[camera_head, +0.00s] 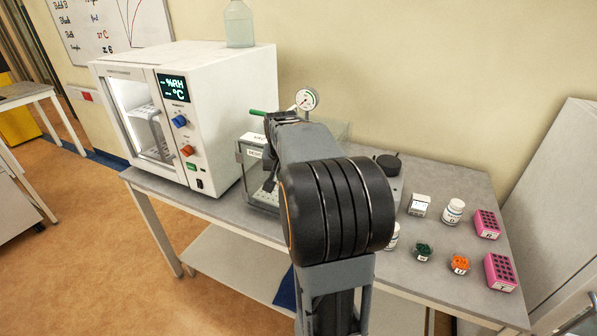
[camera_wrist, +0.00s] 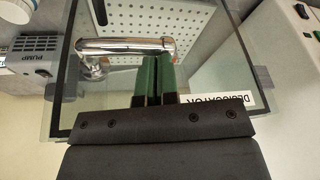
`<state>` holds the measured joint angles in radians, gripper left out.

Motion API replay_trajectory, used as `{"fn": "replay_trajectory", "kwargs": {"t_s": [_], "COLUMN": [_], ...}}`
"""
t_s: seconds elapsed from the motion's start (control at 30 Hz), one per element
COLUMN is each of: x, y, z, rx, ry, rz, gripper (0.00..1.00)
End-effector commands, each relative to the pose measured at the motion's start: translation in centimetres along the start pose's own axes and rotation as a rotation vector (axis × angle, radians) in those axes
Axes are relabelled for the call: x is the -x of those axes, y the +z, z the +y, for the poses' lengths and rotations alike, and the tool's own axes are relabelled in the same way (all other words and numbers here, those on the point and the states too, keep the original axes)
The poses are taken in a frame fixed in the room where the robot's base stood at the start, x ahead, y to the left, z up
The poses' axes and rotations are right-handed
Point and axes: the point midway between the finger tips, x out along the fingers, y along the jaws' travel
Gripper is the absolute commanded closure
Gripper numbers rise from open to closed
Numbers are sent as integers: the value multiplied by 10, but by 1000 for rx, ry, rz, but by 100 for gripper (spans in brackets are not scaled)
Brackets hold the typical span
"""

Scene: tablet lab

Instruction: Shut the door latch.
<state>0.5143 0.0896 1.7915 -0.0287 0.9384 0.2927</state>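The door latch is a chrome lever (camera_wrist: 125,46) on the glass desiccator. In the wrist view it lies across the picture, with its round pivot at the left end. The desiccator (camera_head: 256,186) stands on the bench, partly hidden behind my arm. My gripper's green fingers (camera_wrist: 157,75) are side by side with only a thin dark gap and nothing visible between them. Their tips are at the right part of the lever's lower edge; I cannot tell whether they touch it. In the head view the latch is hidden by my arm.
A white humidity chamber (camera_head: 226,100) stands left of the desiccator. A round gauge (camera_head: 306,99) rises behind it. Right on the bench are a white bottle (camera_head: 453,211), pink racks (camera_head: 487,224) and orange caps (camera_head: 459,262). The pump (camera_wrist: 28,62) shows in the wrist view.

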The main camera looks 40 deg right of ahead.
Motion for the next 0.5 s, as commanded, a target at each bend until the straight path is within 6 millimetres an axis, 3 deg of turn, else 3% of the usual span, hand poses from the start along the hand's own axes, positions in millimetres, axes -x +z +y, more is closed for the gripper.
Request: {"fn": "replay_trajectory", "kwargs": {"t_s": [0.17, 0.23, 0.5], "x": [40, 38, 62], "y": [-18, -18, -28], "z": [-2, -14, -60], "rx": [3, 9, 8], "ry": [-5, -7, -7], "rz": [13, 16, 19], "gripper": [100, 100, 100]}}
